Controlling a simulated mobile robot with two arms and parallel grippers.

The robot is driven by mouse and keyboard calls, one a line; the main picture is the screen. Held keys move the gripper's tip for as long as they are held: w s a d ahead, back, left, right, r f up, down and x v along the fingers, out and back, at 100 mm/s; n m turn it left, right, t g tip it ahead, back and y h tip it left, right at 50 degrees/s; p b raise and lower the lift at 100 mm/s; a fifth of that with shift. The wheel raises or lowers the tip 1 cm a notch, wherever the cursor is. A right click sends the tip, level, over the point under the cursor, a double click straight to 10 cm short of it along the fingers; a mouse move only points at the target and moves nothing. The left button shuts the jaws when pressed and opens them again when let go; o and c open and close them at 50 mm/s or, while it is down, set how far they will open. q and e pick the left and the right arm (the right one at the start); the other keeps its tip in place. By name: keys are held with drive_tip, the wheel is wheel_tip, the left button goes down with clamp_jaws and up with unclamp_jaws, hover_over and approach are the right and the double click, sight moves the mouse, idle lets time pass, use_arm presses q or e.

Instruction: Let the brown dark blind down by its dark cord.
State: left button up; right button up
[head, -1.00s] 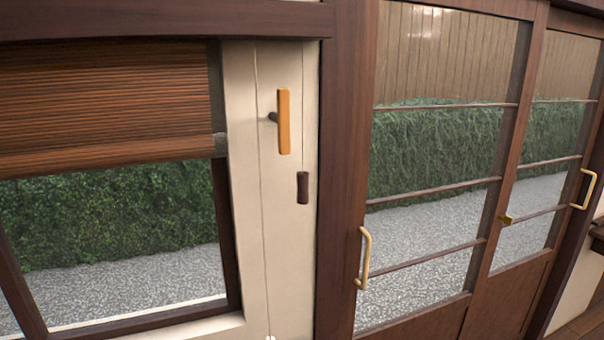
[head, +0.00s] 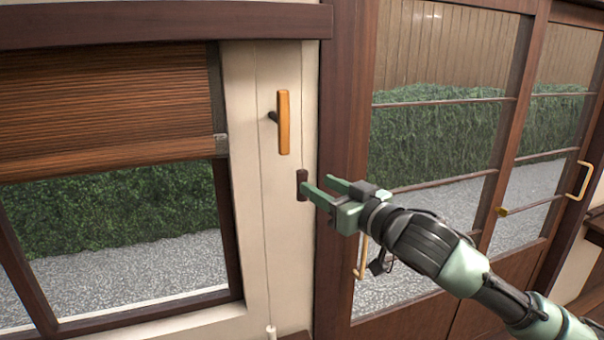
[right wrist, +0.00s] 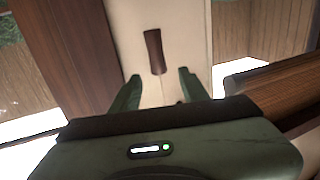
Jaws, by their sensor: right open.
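The brown blind (head: 105,110) hangs over the upper part of the window at the left of the head view, its lower edge about halfway down. A thin cord runs down the cream wall strip to a dark brown pull (head: 302,185), partly hidden by a fingertip. My right gripper (head: 317,187) is open, its fingers pointing at the pull. In the right wrist view the pull (right wrist: 154,52) hangs ahead of and between the two fingertips, seemingly not between the jaws. My left gripper is not in view.
An orange wooden cleat (head: 283,122) is fixed to the wall above the pull. A dark wooden post (head: 343,110) stands right of the wall strip. Glazed sliding doors (head: 440,150) with light handles are at the right, behind my right arm.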

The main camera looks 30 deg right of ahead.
sight(306, 176)
drive_tip(key=w+p, duration=0.3)
drive_tip(key=w, duration=0.3)
drive_tip(key=shift+w+r, duration=0.1)
drive_tip(key=shift+w+f, duration=0.2)
drive_tip(key=shift+w, duration=0.45)
drive_tip(key=shift+c, duration=0.4)
clamp_jaws()
idle(0.5)
